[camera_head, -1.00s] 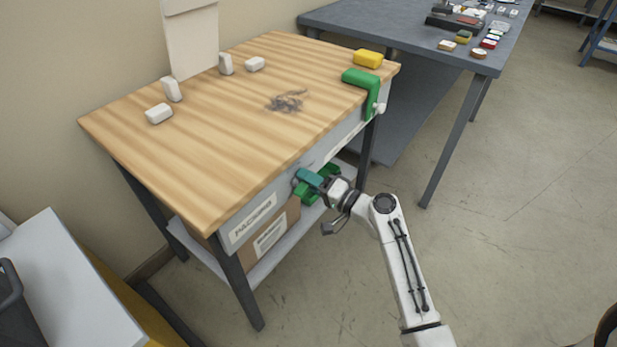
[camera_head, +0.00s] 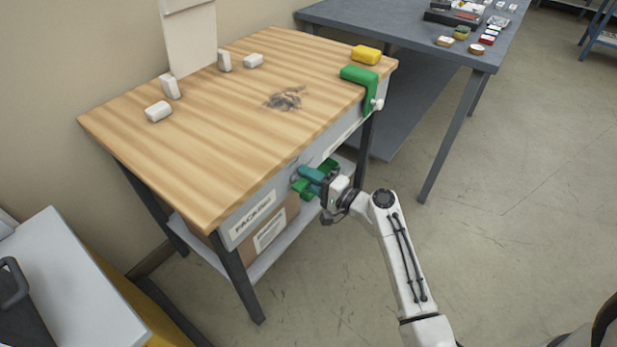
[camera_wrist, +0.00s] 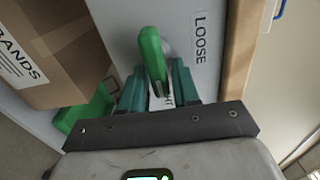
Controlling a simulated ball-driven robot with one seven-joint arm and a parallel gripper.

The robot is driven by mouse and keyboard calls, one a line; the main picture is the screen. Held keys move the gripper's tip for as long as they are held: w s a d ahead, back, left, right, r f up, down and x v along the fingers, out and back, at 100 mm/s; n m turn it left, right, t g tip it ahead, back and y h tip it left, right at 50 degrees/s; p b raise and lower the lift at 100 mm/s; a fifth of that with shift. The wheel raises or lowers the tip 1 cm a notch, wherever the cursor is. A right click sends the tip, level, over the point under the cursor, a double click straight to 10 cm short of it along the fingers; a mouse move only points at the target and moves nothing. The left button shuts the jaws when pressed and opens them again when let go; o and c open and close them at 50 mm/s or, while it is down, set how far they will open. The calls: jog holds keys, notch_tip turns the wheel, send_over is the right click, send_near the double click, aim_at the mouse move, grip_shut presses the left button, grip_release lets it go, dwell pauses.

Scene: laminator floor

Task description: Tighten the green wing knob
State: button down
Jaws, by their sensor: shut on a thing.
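The green wing knob (camera_wrist: 152,52) stands out from the grey front panel of the bench and shows between my two teal fingers in the wrist view. My gripper (camera_wrist: 159,90) is shut on one wing of it. The word LOOSE is printed on the panel to the right of the knob; another label is mostly hidden behind the fingers. In the head view my gripper (camera_head: 311,176) is at the bench's front, below the top edge, and partly hides the knob. A second green piece (camera_wrist: 84,112) lies at lower left in the wrist view.
The wooden bench top (camera_head: 190,150) carries several white blocks, a yellow block (camera_head: 366,54) and a dark grey smear. A green clamp (camera_head: 360,75) grips its right corner. A cardboard box (camera_wrist: 55,50) sits below the panel. Open floor lies right of my arm.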

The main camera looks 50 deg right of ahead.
jog(key=shift+a+f, duration=0.1)
jog(key=c, duration=1.1)
grip_release()
jog(key=s, duration=1)
jog(key=shift+s+d, duration=0.2)
jog(key=shift+s, duration=0.2)
